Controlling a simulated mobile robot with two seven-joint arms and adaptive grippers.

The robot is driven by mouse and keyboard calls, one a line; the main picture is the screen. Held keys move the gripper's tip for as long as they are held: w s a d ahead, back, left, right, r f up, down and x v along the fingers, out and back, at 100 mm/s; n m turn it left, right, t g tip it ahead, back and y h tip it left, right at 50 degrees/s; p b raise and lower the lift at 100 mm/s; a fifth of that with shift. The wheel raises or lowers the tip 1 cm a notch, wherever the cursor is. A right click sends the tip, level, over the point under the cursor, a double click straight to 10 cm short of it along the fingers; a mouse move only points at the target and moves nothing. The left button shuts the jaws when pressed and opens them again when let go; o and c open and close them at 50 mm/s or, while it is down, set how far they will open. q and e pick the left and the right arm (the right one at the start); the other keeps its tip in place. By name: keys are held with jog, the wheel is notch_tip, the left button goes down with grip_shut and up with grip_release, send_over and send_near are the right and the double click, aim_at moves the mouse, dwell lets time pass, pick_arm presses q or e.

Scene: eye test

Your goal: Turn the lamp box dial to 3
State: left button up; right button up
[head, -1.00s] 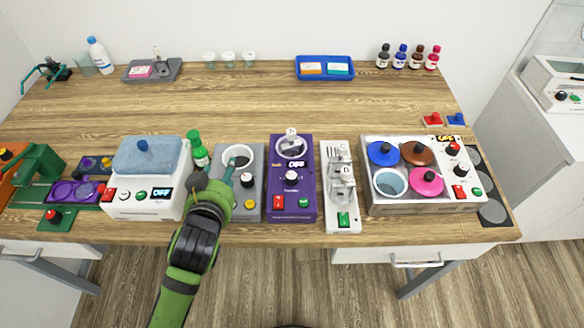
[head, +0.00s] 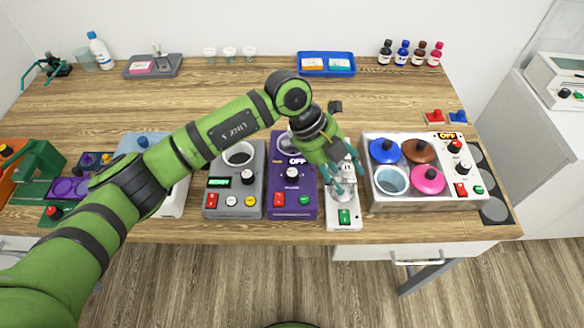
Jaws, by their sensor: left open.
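No box is clearly marked as the lamp box, and I cannot tell which one it is. The purple box (head: 300,208) has a white dial (head: 292,173), a display reading OFF, a red switch and a green button. The box with coloured lids (head: 376,203) at right also reads OFF and has a black dial (head: 455,146). My left gripper (head: 345,179) is open and empty, pointing down over the narrow white device (head: 341,220) just right of the purple box. It hides part of that device and the purple box's upper right. My right gripper is not in view.
The grey box (head: 250,184) with a lit green display stands left of the purple one. My left arm covers much of the white box (head: 173,203). A blue tray (head: 325,74) and several bottles stand at the back. The middle of the table (head: 215,105) is mostly clear.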

aim_at(292, 172)
pick_arm(q)
jog(key=w+a+y, duration=0.1)
jog(key=a, duration=0.2)
jog(key=w+a+n+t+y, duration=0.1)
jog(key=w+a+y, duration=0.1)
jog(key=a, duration=0.1)
jog(key=w+a+y, duration=0.2)
jog(key=a, duration=0.1)
jog(key=shift+w+a+n, duration=0.1)
jog(key=shift+a+n, duration=0.2)
jog(key=shift+a, duration=0.05)
jog(key=shift+w+a+f+t+y, duration=0.1)
jog(key=shift+a+t+y, duration=0.2)
jog(key=shift+a, duration=0.05)
jog(key=shift+f+p, duration=0.35)
jog(key=shift+p, duration=0.05)
notch_tip(292, 172, down, 5)
jog(key=shift+d+r+p, duration=0.1)
jog(key=shift+p, duration=0.95)
jog(key=shift+f, duration=0.7)
grip_shut()
